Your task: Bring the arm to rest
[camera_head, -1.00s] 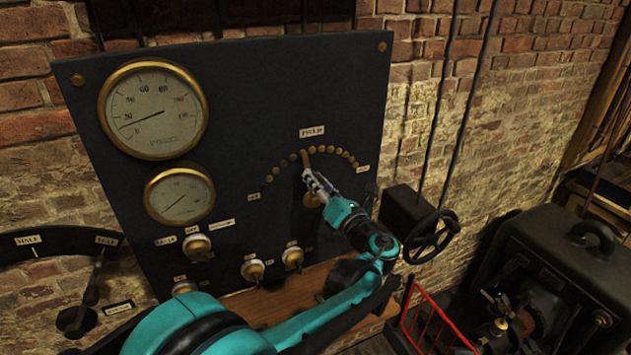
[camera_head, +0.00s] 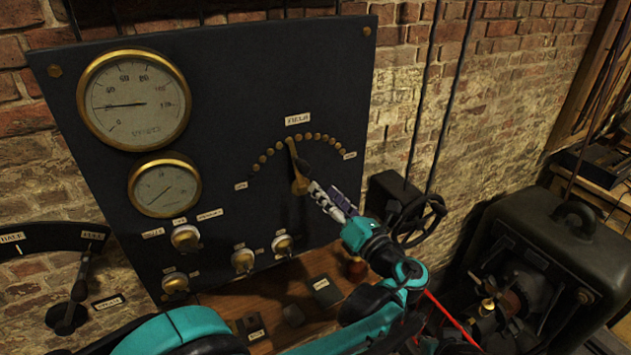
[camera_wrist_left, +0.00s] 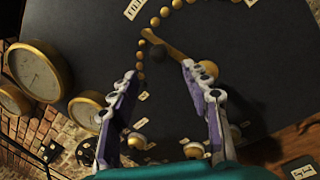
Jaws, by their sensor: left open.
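The black panel (camera_head: 240,90) carries an arc of brass studs under a FIELD label (camera_head: 298,119). Its brass lever (camera_head: 293,155) points up, slightly left, toward the studs near the top of the arc. My left gripper (camera_head: 318,190) is open and empty, beside the lever's lower end at its right. In the left wrist view the two fingers (camera_wrist_left: 158,75) stand apart, with the lever (camera_wrist_left: 178,50) and its black knob beyond their tips; I see no contact. My right gripper is not in view.
Two brass gauges (camera_head: 134,100) sit at the panel's left, with several knobs (camera_head: 243,260) below. A wooden shelf (camera_head: 265,300) is under the panel. A black handwheel (camera_head: 420,218) and a dark machine (camera_head: 540,250) stand at the right, a red rail in front.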

